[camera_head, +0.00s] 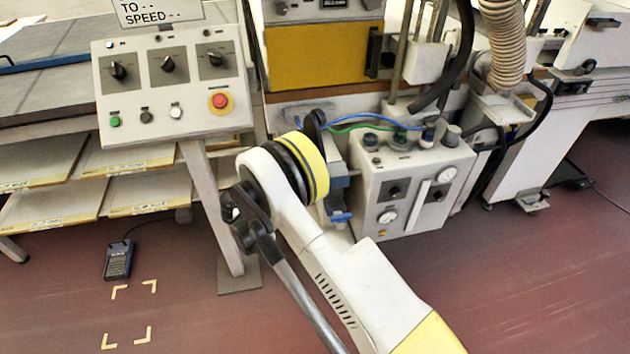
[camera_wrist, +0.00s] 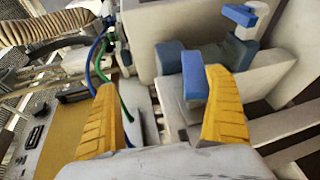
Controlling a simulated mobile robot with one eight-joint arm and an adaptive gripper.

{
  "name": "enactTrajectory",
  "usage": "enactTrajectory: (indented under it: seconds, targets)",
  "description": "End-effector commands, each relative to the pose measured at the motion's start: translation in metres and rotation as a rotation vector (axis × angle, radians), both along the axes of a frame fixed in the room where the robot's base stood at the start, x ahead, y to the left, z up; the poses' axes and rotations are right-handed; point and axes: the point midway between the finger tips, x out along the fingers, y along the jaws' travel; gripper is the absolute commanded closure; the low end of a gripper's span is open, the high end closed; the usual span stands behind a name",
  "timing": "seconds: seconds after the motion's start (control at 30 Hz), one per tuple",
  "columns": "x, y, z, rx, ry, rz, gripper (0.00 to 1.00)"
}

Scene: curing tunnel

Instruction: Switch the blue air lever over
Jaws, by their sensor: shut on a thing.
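The blue air lever (camera_wrist: 194,76) stands up between the yellow fingers of my gripper (camera_wrist: 162,88) in the wrist view. It lies against the right finger; a gap shows between it and the left finger. A blue-grey valve body (camera_wrist: 238,52) is just behind, with a second blue handle (camera_wrist: 240,15) on top. In the head view my wrist hides the fingers. A blue handle (camera_head: 341,217) shows below the valve; I cannot tell which of the two it is.
A white unit with gauges (camera_head: 412,190) stands right beside the valve. Blue and green hoses (camera_head: 360,119) run over it, and they pass near the left finger in the wrist view. A control panel (camera_head: 172,84) with a red button is at the left.

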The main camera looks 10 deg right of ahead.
Motion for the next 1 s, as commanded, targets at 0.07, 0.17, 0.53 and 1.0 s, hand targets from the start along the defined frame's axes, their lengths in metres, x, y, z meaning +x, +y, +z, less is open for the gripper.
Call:
enactTrajectory:
  seconds: [0.07,0.17,0.53,1.0]
  targets:
    - [0.004,0.001,0.06,-0.173,-0.082,0.008,0.24]
    - [0.004,0.001,0.06,-0.173,-0.082,0.008,0.24]
    - [-0.006,0.016,0.013,0.005,0.002,0.003,0.24]
    - [-0.02,0.047,0.023,0.008,0.004,0.004,0.53]
